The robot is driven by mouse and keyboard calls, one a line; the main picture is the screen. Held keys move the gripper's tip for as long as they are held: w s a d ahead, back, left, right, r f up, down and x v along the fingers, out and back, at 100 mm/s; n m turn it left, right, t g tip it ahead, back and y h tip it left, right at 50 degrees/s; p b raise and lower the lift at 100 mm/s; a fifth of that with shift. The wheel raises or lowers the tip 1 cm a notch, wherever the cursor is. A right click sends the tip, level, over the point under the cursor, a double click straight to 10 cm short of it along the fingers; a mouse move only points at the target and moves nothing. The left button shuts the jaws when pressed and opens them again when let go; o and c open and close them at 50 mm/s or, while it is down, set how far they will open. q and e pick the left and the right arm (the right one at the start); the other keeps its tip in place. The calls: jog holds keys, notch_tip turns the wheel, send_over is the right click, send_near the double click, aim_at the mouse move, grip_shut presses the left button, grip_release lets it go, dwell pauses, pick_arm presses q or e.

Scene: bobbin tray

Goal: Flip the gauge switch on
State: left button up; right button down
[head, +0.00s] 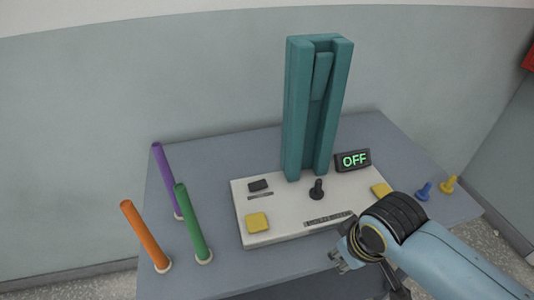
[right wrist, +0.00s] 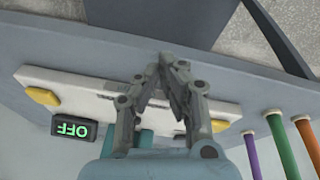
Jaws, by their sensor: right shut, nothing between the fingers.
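A white gauge panel (head: 285,214) lies on the grey table. A small black toggle switch (head: 317,188) stands on it in front of a tall teal upright gauge (head: 296,110). A dark display (head: 353,160) at the back right of the panel reads OFF in green; it also shows upside down in the right wrist view (right wrist: 73,129). My right gripper (head: 342,262) is shut and empty near the panel's front edge, apart from the switch. Its fingers (right wrist: 162,65) hide part of the panel in the right wrist view, where I cannot make out the switch.
Purple (head: 166,178), green (head: 191,221) and orange (head: 144,234) rods stand at the table's left. The panel bears yellow pads (head: 257,222) and a dark block (head: 259,185).

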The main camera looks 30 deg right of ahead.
pick_arm(q)
notch_tip(320, 180, up, 9)
jog(key=p, duration=0.7)
jog(key=shift+p, duration=0.35)
pick_arm(e)
jog(key=w+a+r+m, duration=0.1)
jog(key=w+a+r, duration=0.1)
jog(key=w+r, duration=0.5)
jog(key=w+a+r+m, duration=0.2)
jog(key=w+r, duration=0.6)
jog(key=w, duration=0.9)
jog(key=shift+w+a, duration=0.4)
jog(key=shift+a, duration=0.1)
